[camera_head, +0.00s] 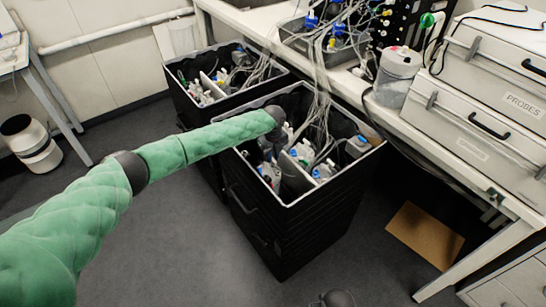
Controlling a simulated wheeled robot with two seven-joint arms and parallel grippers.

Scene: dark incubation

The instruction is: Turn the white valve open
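My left arm in its green quilted sleeve comes in from the left and reaches over the near black bin (290,232). My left gripper (268,152) hangs down from the dark wrist into the left part of this bin. It is small and dark against the clutter, so its fingers cannot be made out. Around it in the bin are several pale bottles with fittings and tubes, including a grey-white one (322,172) to the right. I cannot pick out the white valve for certain among these parts. My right gripper is not clearly seen.
A second black bin (196,112) with bottles and tubes stands behind. At the right, a white bench (425,140) carries white cases (485,105) and a clear jar (396,75). Clear tubes hang into the bins. A brown sheet (425,235) lies on the grey floor.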

